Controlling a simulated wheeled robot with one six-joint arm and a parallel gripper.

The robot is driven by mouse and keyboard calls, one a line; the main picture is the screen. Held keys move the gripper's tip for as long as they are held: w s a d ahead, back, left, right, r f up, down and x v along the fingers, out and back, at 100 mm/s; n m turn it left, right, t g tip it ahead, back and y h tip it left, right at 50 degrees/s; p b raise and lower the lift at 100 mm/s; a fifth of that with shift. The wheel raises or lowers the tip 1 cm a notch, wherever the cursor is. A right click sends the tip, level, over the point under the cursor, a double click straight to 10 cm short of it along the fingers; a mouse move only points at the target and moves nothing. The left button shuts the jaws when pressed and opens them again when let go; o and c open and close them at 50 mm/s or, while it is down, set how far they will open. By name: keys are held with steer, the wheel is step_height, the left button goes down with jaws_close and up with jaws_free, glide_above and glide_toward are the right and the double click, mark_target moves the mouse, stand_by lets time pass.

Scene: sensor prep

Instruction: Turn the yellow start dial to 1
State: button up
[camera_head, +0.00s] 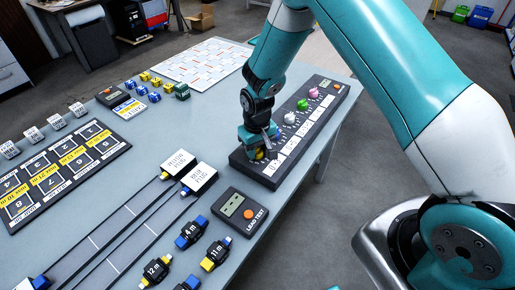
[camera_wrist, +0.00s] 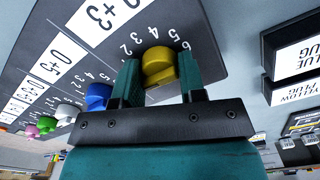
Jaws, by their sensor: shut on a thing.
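The yellow start dial (camera_wrist: 158,66) sits at the near end of the dark dial panel (camera_head: 240,168). My gripper (camera_wrist: 157,85) is shut on it, one teal finger on each side. In the head view the yellow dial (camera_head: 260,155) shows only partly below my gripper (camera_head: 258,150). Numbers are printed around the dial in the wrist view; 3 to 6 can be read beside it.
Blue, white, green and pink dials follow along the panel, the blue one (camera_wrist: 98,96) close beside my gripper. A lead tester (camera_head: 240,212), plug blocks (camera_head: 198,178) and several cable connectors (camera_head: 192,232) lie on the table to the left.

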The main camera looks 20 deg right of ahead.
steer(key=shift+m+b, duration=0.5)
steer(key=shift+m, duration=2.2)
steer(key=o, duration=0.9)
step_height(320, 180, up, 18)
steer(key=shift+f+b, duration=0.25)
steer(key=shift+b, duration=0.6)
